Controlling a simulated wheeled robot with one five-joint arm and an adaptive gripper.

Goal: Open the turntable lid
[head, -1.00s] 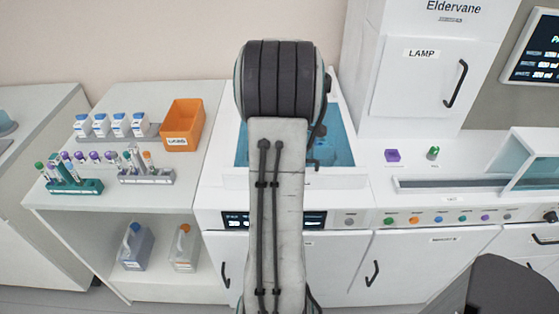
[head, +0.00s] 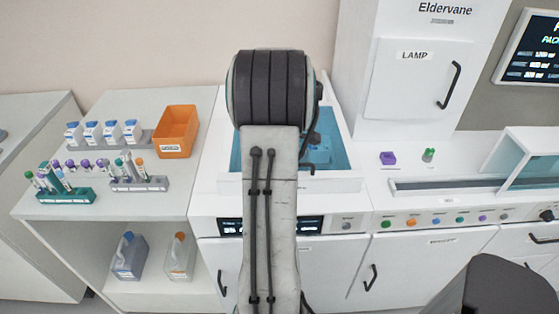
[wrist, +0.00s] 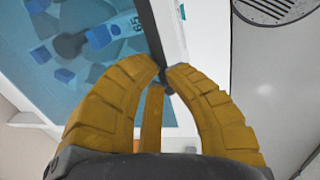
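The turntable station (head: 208,200) is a white unit with a teal see-through lid (head: 335,158) in the middle of the head view, partly hidden by my arm. The wrist view shows the teal pane (wrist: 105,95), with blue blocks and a marking like "65" seen through or beneath it. A dark bar (wrist: 152,32) runs along the pane's white edge. My gripper (wrist: 166,72) has its yellow fingertips drawn close together, one on each side of the bar's lower end; they appear to touch it. In the head view my gripper is hidden behind my arm.
Left of the station is a bench with an orange bin (head: 176,131), a green tube rack (head: 66,196) and a grey tube rack (head: 140,185). A tall white LAMP cabinet (head: 412,85) stands right of the station. A round slotted grille (wrist: 272,10) shows in the wrist view.

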